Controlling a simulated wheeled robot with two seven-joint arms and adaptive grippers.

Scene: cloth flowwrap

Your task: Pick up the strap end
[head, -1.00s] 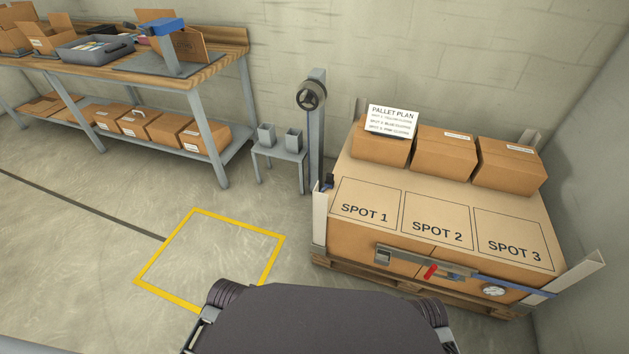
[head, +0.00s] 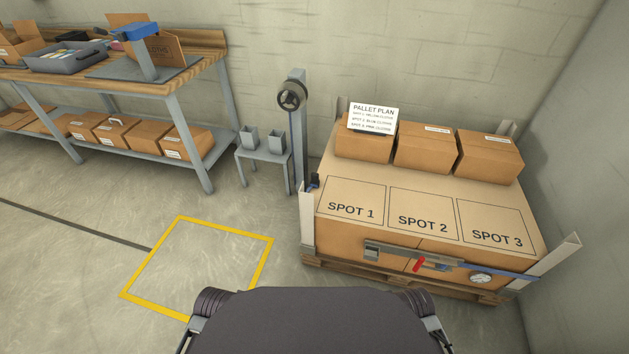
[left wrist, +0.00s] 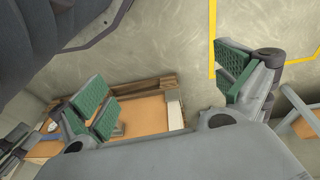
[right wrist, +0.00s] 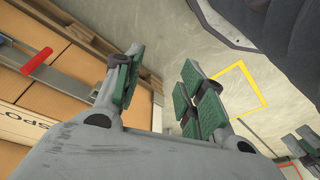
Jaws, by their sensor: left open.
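No loose strap end can be made out for certain. A blue strap or bar (head: 512,273) runs along the pallet load's front to the right corner post. It meets a grey metal tool with a red handle (head: 418,264) and a round gauge (head: 480,278). A small dark clip (head: 314,182) sits on the left corner post. The red handle also shows in the right wrist view (right wrist: 38,61). My left gripper (left wrist: 167,88) is open and empty, with the pallet load beyond it. My right gripper (right wrist: 162,82) is open and empty, right of the load's front. Neither gripper shows in the head view.
The pallet load (head: 350,240) carries several cartons and a plan sign (head: 373,118). A post with a dark reel (head: 292,96) and a small stand (head: 265,158) are left of it. A workbench (head: 190,78) stands further left. The yellow floor square (head: 180,218) is empty.

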